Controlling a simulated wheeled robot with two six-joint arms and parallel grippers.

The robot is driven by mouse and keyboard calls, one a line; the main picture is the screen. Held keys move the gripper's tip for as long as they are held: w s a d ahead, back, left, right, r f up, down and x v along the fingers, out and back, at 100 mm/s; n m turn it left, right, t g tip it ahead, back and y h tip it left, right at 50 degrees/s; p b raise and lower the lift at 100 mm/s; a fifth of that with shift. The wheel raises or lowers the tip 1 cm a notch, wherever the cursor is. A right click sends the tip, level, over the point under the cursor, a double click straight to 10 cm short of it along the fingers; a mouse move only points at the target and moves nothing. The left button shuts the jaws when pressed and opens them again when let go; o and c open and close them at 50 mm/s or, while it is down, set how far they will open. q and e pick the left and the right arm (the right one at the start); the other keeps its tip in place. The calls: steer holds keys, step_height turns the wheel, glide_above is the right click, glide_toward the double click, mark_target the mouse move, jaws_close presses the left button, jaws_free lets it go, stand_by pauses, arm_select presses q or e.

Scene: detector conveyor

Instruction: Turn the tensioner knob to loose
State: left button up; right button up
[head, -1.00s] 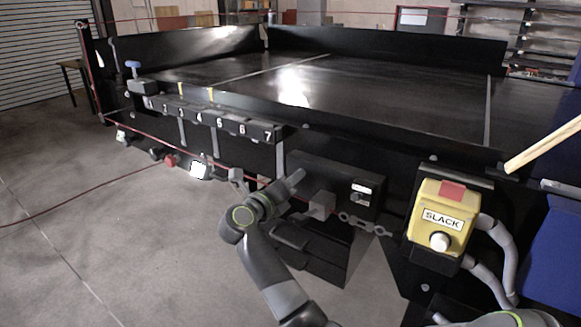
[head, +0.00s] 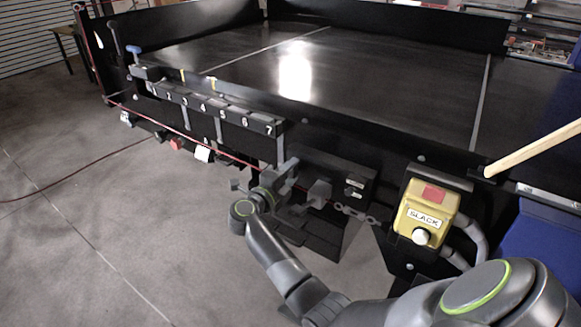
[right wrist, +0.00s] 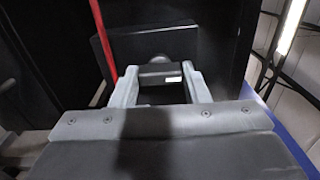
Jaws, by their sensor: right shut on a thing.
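My right gripper (head: 303,182) reaches in at the lower middle of the head view, against the dark housing (head: 345,172) under the conveyor's front edge. In the right wrist view its two grey fingers (right wrist: 163,88) stand on either side of a dark, block-shaped knob (right wrist: 160,75) with a small white mark on its face. The gripper is shut on this knob, in front of a black plate. In the head view the fingers and the housing's shade hide the knob, and I cannot read its setting. My left gripper is out of view.
A yellow box (head: 440,203) labelled SLACK, with a white button, hangs to the right of the housing. A chain and a red cord run near the gripper. A numbered rail (head: 222,124) lies to the left.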

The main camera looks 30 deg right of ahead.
steer(key=shift+n, duration=0.3)
steer(key=o, duration=1)
steer(key=shift+a, duration=0.1)
